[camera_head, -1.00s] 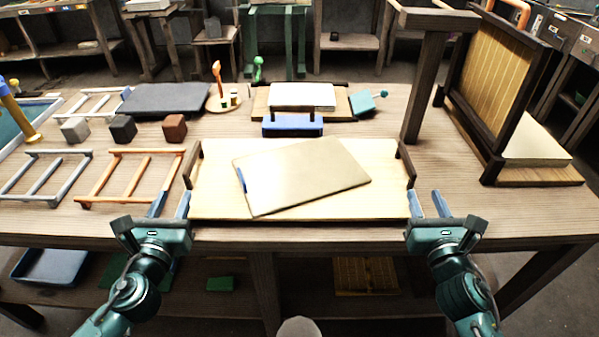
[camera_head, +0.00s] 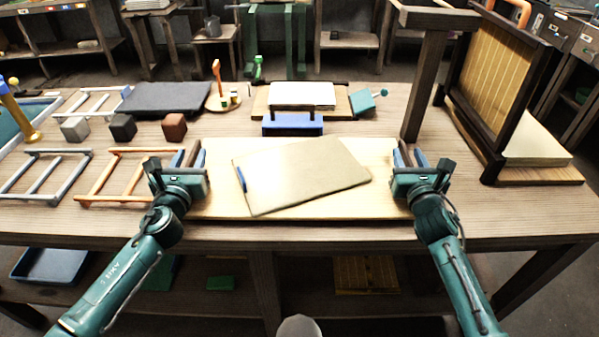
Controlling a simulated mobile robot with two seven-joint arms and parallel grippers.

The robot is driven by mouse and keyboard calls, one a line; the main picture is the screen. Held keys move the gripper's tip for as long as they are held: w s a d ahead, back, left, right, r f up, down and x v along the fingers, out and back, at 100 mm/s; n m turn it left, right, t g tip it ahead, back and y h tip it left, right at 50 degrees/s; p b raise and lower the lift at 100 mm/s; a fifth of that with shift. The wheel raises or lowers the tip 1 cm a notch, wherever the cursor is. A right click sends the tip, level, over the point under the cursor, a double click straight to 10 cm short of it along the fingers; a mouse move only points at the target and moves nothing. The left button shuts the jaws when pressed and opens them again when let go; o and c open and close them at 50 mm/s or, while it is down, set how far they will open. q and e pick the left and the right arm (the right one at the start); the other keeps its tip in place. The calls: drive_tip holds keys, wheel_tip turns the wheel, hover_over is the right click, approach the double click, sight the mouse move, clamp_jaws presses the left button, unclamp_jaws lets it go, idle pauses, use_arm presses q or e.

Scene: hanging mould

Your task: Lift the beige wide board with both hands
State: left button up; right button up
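The beige wide board (camera_head: 222,204) lies flat on the wooden workbench, with a dark upright handle at each short end. A smaller tan sheet (camera_head: 300,175) with a blue clip on its left edge lies askew on top of it. My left gripper (camera_head: 190,154) is at the left handle, its fingers on either side of the handle and still apart. My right gripper (camera_head: 408,156) is likewise around the right handle, fingers apart. The grippers partly hide both handles and the board's ends.
An orange ladder-like frame (camera_head: 113,180) lies left beside my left gripper. A dark post (camera_head: 425,85) and an upright slatted mould (camera_head: 490,75) stand at the right. The bench front (camera_head: 330,232) is clear.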

use_arm(q)
drive_tip(key=shift+c, duration=0.6)
use_arm(e)
drive_tip(key=shift+c, duration=0.6)
use_arm(q)
clamp_jaws()
use_arm(e)
clamp_jaws()
use_arm(q)
drive_tip(key=shift+r, duration=0.1)
use_arm(e)
drive_tip(key=shift+r, duration=0.1)
